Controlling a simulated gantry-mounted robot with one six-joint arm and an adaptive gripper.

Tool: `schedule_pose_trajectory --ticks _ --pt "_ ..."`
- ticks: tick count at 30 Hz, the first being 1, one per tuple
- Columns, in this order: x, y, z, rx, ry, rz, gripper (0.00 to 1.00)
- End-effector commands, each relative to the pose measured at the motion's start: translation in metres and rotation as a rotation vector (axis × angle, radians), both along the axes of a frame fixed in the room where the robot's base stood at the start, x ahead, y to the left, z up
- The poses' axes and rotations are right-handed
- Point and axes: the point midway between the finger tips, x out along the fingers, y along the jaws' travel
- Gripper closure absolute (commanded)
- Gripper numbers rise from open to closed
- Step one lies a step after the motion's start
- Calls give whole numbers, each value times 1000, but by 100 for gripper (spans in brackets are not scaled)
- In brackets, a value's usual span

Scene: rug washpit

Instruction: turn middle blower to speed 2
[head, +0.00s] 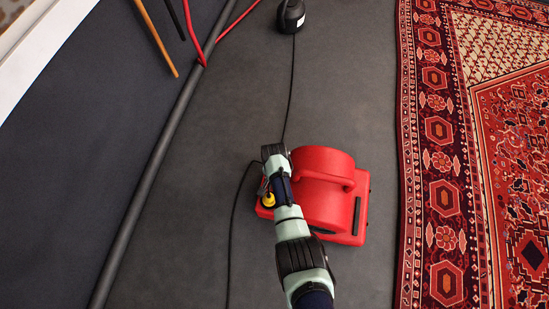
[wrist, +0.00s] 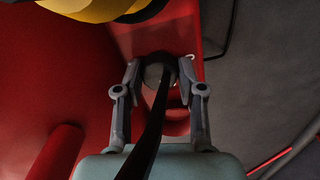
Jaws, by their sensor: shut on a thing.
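A red blower (head: 325,178) with a rounded housing and a top handle sits on the dark floor in the head view. It is the only blower in view there. Its red casing (wrist: 60,80) fills the left of the wrist view. My gripper (wrist: 158,72) is at a red panel on the blower, with its two fingers closed on either side of a round dark grey knob (wrist: 157,68). A black strip runs across the knob's front and hides part of it. I cannot read the knob's setting or any speed marks. In the head view my arm hides the knob and fingertips.
A red patterned rug (head: 440,150) lies to the right of the blower. A black rounded object (head: 291,18) stands at the top, with a cable (head: 290,90) running toward the blower. A dark pipe (head: 150,190) crosses at left.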

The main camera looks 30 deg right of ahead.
Motion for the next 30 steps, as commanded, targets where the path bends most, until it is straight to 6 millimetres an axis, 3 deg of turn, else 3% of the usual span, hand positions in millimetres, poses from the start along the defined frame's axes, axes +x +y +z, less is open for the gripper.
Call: schedule_pose_trajectory --ticks 11,12,17,26,30 --pt "0 0 -1 0 0 6 96" --pt "0 0 -1 0 0 6 60" --pt "0 0 0 0 0 6 36" --pt "0 0 0 0 0 0 36" --pt "0 0 -2 0 0 -88 36"
